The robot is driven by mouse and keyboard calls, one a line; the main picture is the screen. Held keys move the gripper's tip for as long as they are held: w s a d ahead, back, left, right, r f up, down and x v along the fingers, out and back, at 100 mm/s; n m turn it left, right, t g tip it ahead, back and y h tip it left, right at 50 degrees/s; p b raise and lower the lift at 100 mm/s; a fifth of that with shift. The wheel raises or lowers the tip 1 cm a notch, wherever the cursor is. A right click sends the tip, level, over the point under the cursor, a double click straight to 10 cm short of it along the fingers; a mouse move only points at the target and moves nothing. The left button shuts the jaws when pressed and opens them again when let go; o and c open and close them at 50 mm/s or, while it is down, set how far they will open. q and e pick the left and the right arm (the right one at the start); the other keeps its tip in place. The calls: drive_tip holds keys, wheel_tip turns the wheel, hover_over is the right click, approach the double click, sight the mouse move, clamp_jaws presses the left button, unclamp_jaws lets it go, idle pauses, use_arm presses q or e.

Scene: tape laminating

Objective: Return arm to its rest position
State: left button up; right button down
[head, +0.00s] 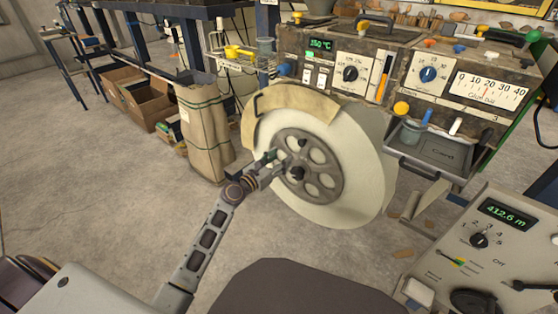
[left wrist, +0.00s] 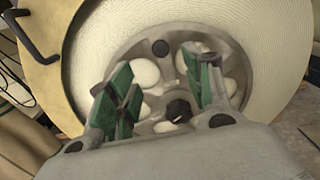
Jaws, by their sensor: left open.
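My left gripper (head: 276,158) is open in front of the grey spoked hub (head: 311,177) of a large cream tape roll (head: 362,166). In the left wrist view its two green-padded fingers (left wrist: 160,90) stand apart, with the hub (left wrist: 232,58) and a dark centre knob (left wrist: 178,109) behind them. Nothing shows between the fingers. The fingertips lie close to the hub; I cannot tell whether they touch it. My left arm reaches up from the bottom of the head view. My right gripper is not in view.
The laminating machine (head: 320,45) with dials and knobs stands behind the roll. A control panel (head: 490,245) reading 412.6 m is at lower right. A brown sack (head: 205,130) and cardboard boxes (head: 140,95) stand at left. The floor at left is clear.

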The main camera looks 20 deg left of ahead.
use_arm(q)
drive_tip(key=shift+f, duration=0.15)
idle(0.3)
